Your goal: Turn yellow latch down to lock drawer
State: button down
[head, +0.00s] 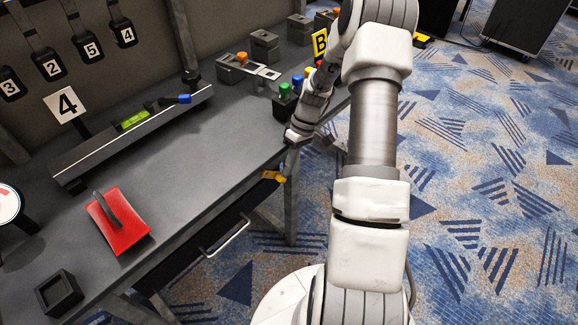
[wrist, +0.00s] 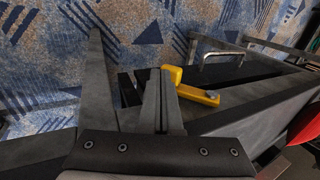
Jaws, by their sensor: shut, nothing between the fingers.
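The yellow latch (head: 273,175) is at the table's front edge, near the drawer's right end. In the wrist view the latch (wrist: 200,96) has a raised knob beside the fingertips, and its bar lies to the right. It looks roughly sideways, along the edge. The black drawer (head: 204,242) with a pale bar handle (head: 229,237) is under the tabletop; the handle also shows in the wrist view (wrist: 222,55). My gripper (head: 290,163) is shut and empty, close to the latch. In the wrist view its fingertips (wrist: 160,73) partly cover the knob's left side; contact is unclear.
On the table (head: 205,175) are a red plate with a handle (head: 118,220), a black square holder (head: 59,293), a long rail (head: 140,135) and coloured buttons (head: 291,86). A table leg (head: 291,205) stands below the latch. Carpet (head: 500,180) lies open at right.

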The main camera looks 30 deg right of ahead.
dwell(0.3)
jog(key=shift+r+p, duration=0.55)
jog(key=shift+r, duration=0.25)
